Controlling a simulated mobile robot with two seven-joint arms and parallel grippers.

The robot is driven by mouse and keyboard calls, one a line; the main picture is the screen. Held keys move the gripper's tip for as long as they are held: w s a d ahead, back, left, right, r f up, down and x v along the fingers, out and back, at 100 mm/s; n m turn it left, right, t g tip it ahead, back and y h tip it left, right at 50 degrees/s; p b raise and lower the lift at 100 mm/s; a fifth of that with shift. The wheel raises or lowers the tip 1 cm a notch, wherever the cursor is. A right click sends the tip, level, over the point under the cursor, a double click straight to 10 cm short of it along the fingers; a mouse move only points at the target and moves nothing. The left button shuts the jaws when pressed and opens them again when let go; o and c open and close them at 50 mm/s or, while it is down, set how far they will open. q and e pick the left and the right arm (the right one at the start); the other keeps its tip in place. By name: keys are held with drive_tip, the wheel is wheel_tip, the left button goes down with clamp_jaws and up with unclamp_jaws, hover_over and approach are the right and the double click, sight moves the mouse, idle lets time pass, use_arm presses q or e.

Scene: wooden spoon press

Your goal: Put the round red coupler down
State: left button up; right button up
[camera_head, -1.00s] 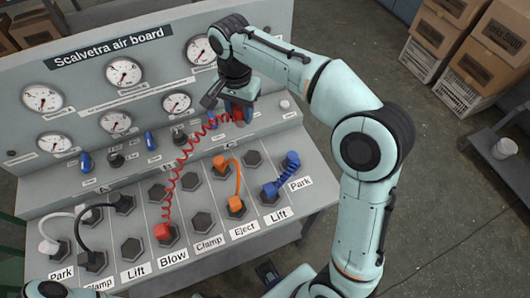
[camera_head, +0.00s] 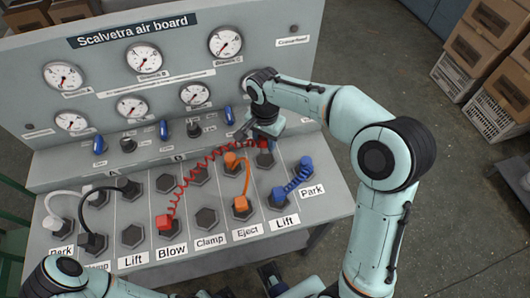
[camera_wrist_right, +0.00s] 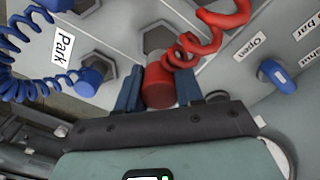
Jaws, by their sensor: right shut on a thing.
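The round red coupler (camera_wrist_right: 158,90) is held between the two blue fingers of my right gripper (camera_wrist_right: 160,80) in the right wrist view. In the head view my right gripper (camera_head: 266,132) is over the upper row of the board, and a bit of the red coupler (camera_head: 263,143) shows below it. A dark hexagonal socket (camera_head: 265,159) lies just in front of the coupler; I cannot tell whether they touch. My left gripper is out of view.
An orange hose (camera_head: 246,178) stands just left of the gripper, and a blue hose (camera_head: 293,180) with its couplers just right. The gauge panel (camera_head: 170,60) rises behind. Bare dark sockets (camera_head: 206,218) lie in the middle. White and black hoses (camera_head: 98,198) are at left.

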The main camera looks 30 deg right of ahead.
sight(265, 151)
drive_tip(key=shift+f+b, duration=0.35)
drive_tip(key=shift+f, duration=2.8)
drive_tip(key=shift+f, duration=0.1)
drive_tip(key=o, duration=1.1)
drive_tip(key=shift+r, duration=0.5)
wheel_tip(265, 151, up, 11)
drive_tip(key=shift+r+p, duration=0.15)
drive_tip(key=shift+p, duration=0.65)
